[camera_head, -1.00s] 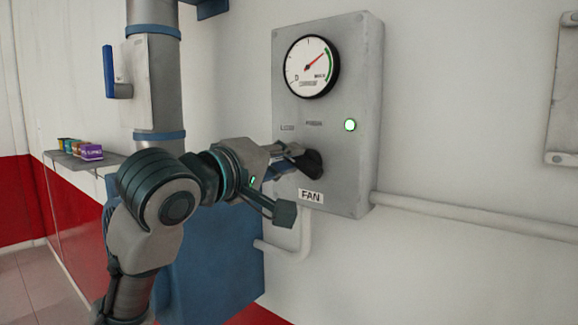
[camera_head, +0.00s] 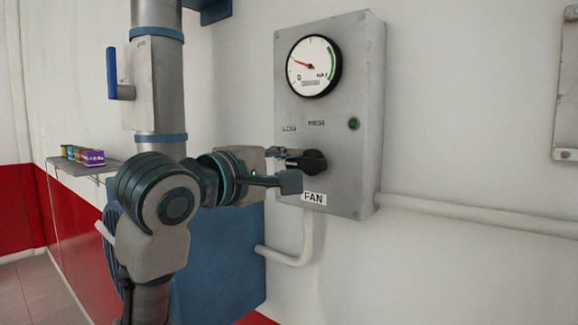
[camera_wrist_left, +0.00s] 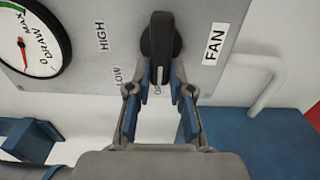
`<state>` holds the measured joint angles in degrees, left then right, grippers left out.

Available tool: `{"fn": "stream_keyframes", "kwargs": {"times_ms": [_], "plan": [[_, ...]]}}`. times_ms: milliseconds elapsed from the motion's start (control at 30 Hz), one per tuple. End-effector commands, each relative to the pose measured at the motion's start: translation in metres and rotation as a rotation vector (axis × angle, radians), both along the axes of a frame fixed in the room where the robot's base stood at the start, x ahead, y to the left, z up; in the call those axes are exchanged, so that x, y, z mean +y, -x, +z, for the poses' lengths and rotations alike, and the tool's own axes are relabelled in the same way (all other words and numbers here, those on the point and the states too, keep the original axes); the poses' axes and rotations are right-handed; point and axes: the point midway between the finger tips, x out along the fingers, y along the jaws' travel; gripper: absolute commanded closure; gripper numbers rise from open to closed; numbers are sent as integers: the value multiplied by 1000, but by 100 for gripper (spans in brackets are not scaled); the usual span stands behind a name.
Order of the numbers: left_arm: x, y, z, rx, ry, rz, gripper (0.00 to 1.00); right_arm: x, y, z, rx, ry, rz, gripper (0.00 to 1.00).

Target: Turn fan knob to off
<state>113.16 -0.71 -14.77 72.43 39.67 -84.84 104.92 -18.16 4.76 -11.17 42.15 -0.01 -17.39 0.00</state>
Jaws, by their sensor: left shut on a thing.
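The black fan knob (camera_head: 313,162) is on the grey control box (camera_head: 355,90), above the FAN label (camera_head: 314,198). My left gripper (camera_head: 290,158) reaches it from the left and is shut on it. In the left wrist view, the knob (camera_wrist_left: 161,45) has its white mark pointing toward the partly covered OFF label, and the gripper's fingers (camera_wrist_left: 162,80) lie on both sides of the knob's handle. The gauge (camera_head: 314,66) has its red needle toward the left, low side. The round lamp (camera_head: 353,124) is dark green and unlit. My right gripper is not in view.
A vertical grey pipe (camera_head: 158,90) with a blue lever (camera_head: 111,73) stands left of the box. A blue unit (camera_head: 215,265) is below. White conduits (camera_head: 470,212) run along the wall.

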Motion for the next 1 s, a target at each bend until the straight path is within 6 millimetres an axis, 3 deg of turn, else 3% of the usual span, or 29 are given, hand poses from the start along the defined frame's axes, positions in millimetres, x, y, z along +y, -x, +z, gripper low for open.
{"fn": "stream_keyframes", "kwargs": {"times_ms": [267,300,367,400,767,1000], "plan": [[-1,-3,-5,14,-5,1,100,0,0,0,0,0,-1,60],[-1,-3,-5,14,-5,1,72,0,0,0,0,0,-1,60],[-1,-3,-5,12,-5,1,57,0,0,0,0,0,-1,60],[-1,-3,-4,11,-5,0,54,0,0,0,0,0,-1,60],[3,6,-1,1,-2,-1,54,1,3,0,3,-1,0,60],[30,42,-1,2,-2,-1,54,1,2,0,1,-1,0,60]]}}
